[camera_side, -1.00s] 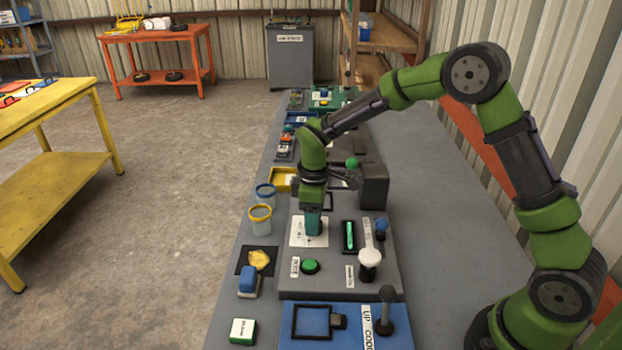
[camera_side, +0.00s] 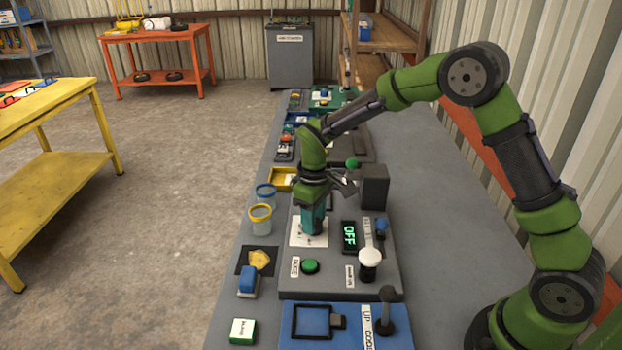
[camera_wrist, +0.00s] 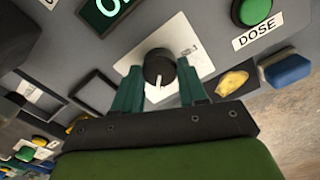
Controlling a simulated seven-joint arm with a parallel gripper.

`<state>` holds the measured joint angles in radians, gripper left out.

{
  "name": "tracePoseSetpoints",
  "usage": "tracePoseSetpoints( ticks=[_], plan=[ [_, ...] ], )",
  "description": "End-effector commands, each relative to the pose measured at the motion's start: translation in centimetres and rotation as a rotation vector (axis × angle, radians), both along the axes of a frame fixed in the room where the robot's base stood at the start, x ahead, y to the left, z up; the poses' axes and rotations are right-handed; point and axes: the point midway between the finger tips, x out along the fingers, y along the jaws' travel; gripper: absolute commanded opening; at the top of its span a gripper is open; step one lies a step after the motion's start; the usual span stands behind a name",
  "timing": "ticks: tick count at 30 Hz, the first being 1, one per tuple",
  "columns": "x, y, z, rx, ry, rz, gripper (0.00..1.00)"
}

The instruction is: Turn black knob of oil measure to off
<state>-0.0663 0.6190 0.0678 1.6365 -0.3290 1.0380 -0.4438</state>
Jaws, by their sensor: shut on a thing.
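The black knob (camera_wrist: 158,68) sits on a white dial plate (camera_wrist: 185,40) in the wrist view, with a pale pointer line on its face. My gripper (camera_wrist: 158,85) has its two teal fingers on either side of the knob, shut on it. In the side view my gripper (camera_side: 313,222) is down over the white plate (camera_side: 300,236) and hides the knob. The oil measure's display (camera_side: 349,237) reads OFF in green letters.
A green button (camera_side: 310,266) labelled DOSE and a white-topped lever (camera_side: 369,258) are on the same grey panel. A dark box (camera_side: 373,187) stands behind. Jars (camera_side: 260,219) and a blue block (camera_side: 248,281) lie to the left.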

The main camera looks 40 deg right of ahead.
Motion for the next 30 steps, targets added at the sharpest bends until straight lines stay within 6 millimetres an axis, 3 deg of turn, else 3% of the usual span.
tracePoseSetpoints(
  ticks=[15, 30],
  plan=[
    [0.02, -0.03, 0.13, 0.000, -0.001, -0.406, 0.11],
    [0.02, -0.07, 0.15, 0.001, -0.001, -0.533, 0.11]
  ],
)
